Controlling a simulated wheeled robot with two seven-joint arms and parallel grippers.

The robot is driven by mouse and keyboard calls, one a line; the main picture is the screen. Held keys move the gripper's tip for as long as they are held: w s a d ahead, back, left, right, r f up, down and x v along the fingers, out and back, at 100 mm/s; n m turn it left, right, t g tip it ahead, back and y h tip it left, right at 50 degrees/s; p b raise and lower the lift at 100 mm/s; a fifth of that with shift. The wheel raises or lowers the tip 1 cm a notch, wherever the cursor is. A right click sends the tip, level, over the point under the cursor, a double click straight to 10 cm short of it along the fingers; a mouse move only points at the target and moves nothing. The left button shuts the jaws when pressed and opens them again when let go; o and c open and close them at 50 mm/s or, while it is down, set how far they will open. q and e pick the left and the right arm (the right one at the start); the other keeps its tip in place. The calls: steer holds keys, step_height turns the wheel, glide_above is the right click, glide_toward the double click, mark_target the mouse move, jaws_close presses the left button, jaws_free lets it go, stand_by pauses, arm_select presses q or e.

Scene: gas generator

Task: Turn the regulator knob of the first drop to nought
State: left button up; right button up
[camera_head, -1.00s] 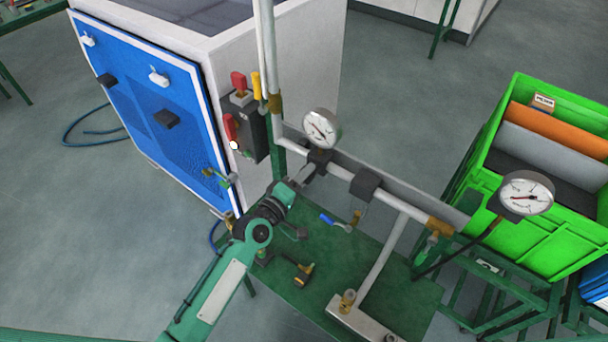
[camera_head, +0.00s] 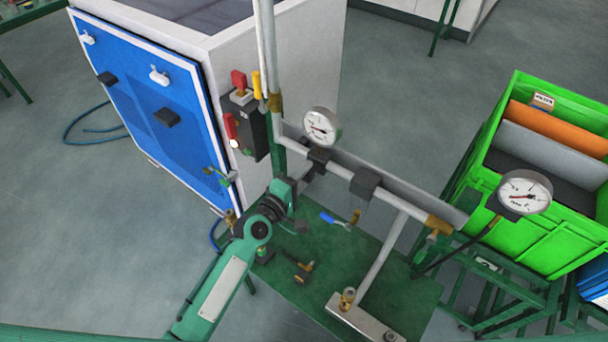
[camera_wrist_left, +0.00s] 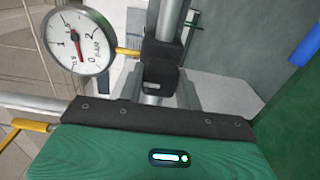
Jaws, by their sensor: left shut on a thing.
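The first drop has a black regulator (camera_head: 320,157) on the pipe, under a round white gauge (camera_head: 320,126). My left gripper (camera_head: 311,170) is at this regulator, coming from the lower left. In the left wrist view its grey fingers (camera_wrist_left: 160,96) are shut around the dark knob (camera_wrist_left: 161,75), which they partly hide. The gauge (camera_wrist_left: 78,42) there reads in bar, and its red needle points low on the dial, close to the 0 mark. My right gripper is not in view.
A second gauge (camera_head: 524,192) hangs at the right of the pipe. A green table (camera_head: 390,290) below carries a blue-handled tool (camera_head: 335,221) and a yellow-black tool (camera_head: 302,270). A blue-fronted cabinet (camera_head: 150,110) stands left, a green crate (camera_head: 530,235) right.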

arm_select(q)
steer(key=o, duration=1)
steer(key=b+v, duration=0.3)
steer(key=v, duration=1)
steer(key=shift+s+a, duration=0.25)
steer(key=shift+s, duration=0.05)
